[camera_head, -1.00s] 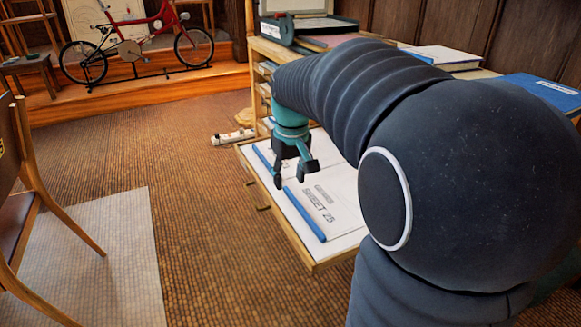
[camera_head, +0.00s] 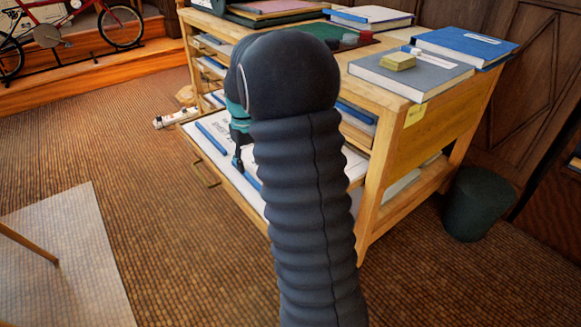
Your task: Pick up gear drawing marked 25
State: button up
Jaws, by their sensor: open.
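An open drawer (camera_head: 228,173) holds white drawing sheets with blue edge strips. The nearer sheet's blue strip (camera_head: 246,178) shows just below my gripper; most of that sheet and its marking are hidden behind my arm. In the earlier view this nearer sheet reads "SHEET 25". Another sheet's blue strip (camera_head: 212,140) lies farther left in the drawer. My teal gripper (camera_head: 241,158) points down over the drawer, partly covered by my arm. It is open, with a dark finger close to the nearer strip; whether it touches cannot be told.
The wooden cabinet (camera_head: 372,195) carries a grey book (camera_head: 405,80) with a yellow block (camera_head: 398,62) and a blue book (camera_head: 466,44). A dark green bin (camera_head: 476,205) stands at the right. A white power strip (camera_head: 176,117) lies behind the drawer. Floor left of the drawer is clear.

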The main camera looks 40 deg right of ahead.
aim_at(253, 180)
jog(key=shift+d+f, duration=0.15)
jog(key=shift+f, duration=1.5)
jog(key=shift+d+f, duration=0.15)
jog(key=shift+f, duration=1.45)
jog(key=shift+c, duration=0.3)
grip_shut()
